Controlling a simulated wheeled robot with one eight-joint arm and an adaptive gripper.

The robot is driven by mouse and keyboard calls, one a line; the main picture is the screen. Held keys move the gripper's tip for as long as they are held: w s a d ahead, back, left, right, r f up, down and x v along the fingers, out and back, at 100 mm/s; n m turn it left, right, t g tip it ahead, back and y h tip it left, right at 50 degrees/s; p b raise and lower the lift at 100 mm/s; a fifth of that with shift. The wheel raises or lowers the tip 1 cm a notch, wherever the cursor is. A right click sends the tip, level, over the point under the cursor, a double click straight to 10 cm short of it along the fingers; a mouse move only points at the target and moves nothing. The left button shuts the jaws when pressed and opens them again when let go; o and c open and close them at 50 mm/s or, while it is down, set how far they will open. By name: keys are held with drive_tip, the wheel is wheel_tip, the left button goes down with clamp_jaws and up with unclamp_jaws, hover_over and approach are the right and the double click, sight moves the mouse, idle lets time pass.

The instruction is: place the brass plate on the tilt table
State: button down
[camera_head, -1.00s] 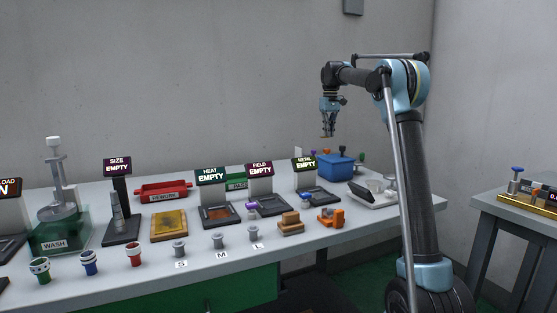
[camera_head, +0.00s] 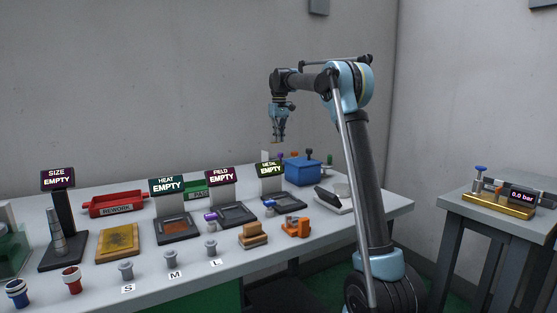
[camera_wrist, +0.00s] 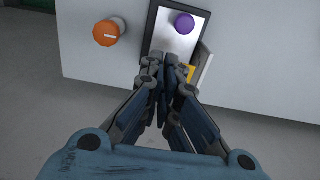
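A square yellow, brass-coloured plate (camera_head: 118,243) lies on the bench at the left, in front of the red tray. I cannot tell for sure that it is the brass plate. No thing is clearly marked as the tilt table; a low grey device with a dark tilted panel (camera_head: 327,196) stands at the bench's right end. My gripper (camera_head: 278,141) is high over the back of the bench, right of the yellow plate and apart from it. In the wrist view, its fingers (camera_wrist: 165,68) are together with nothing seen between them. A purple knob on a silver surface (camera_wrist: 174,42) lies below.
Stations with signs SIZE (camera_head: 57,179), HEAT (camera_head: 167,185), FIELD (camera_head: 220,176) and METAL (camera_head: 270,169) read EMPTY. A blue bin (camera_head: 302,172) stands behind. Small weights, a wooden block (camera_head: 254,235) and an orange part (camera_head: 296,227) line the front. A second table (camera_head: 480,215) holds a gauge.

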drive_tip(key=shift+f, duration=3.95)
drive_tip(key=c, duration=1.8)
unclamp_jaws()
drive_tip(key=shift+f, duration=0.1)
wheel_tip(320, 180, up, 12)
drive_tip(key=shift+r, duration=0.1)
